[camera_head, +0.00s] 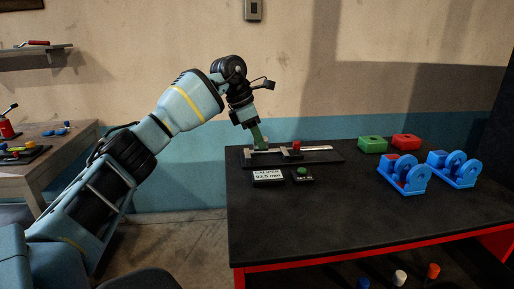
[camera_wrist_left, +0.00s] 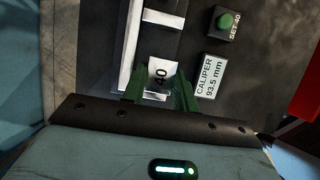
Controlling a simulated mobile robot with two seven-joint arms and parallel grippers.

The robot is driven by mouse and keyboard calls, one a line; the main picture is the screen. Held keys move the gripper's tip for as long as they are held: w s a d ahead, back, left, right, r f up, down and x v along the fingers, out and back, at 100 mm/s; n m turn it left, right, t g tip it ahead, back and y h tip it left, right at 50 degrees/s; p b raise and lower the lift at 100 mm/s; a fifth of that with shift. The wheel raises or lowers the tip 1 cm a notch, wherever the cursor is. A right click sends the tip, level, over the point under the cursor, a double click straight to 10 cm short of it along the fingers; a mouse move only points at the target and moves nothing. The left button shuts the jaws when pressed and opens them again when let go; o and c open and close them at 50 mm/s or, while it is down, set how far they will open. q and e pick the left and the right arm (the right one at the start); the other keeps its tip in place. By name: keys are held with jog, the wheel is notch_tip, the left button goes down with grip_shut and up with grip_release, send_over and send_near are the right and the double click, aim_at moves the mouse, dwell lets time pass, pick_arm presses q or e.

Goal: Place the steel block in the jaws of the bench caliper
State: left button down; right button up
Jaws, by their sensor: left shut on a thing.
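My left gripper (camera_head: 259,144) points down at the left end of the bench caliper (camera_head: 318,150). In the left wrist view, its green fingers (camera_wrist_left: 160,95) are shut on a pale steel block (camera_wrist_left: 162,74) marked 40. The block is beside or over the caliper's pale rail (camera_wrist_left: 128,62); I cannot tell whether it touches a jaw or the base. In the head view the fingers largely hide the block. The sliding jaw (camera_head: 290,153), with a red knob (camera_head: 296,145), stands right of the gripper with a gap. My right gripper is not in view.
The caliper display (camera_head: 268,177) reads 93.5 mm. A green button box (camera_head: 302,175) stands beside it. Green (camera_head: 372,145) and red (camera_head: 406,141) blocks and two blue fixtures (camera_head: 404,177) (camera_head: 455,170) are at the right. The black table's front (camera_head: 330,225) is clear.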

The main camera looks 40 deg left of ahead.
aim_at(257, 148)
pick_arm(q)
jog(key=shift+w+a, duration=0.1)
jog(key=shift+a, duration=0.1)
jog(key=shift+a+f, duration=0.1)
jog(key=shift+f, duration=1.65)
jog(key=shift+f, duration=0.1)
jog(key=c, duration=1.4)
grip_release()
jog(key=shift+f, duration=0.1)
jog(key=shift+o, duration=0.2)
jog(key=v, duration=1.2)
jog(key=shift+p, duration=0.35)
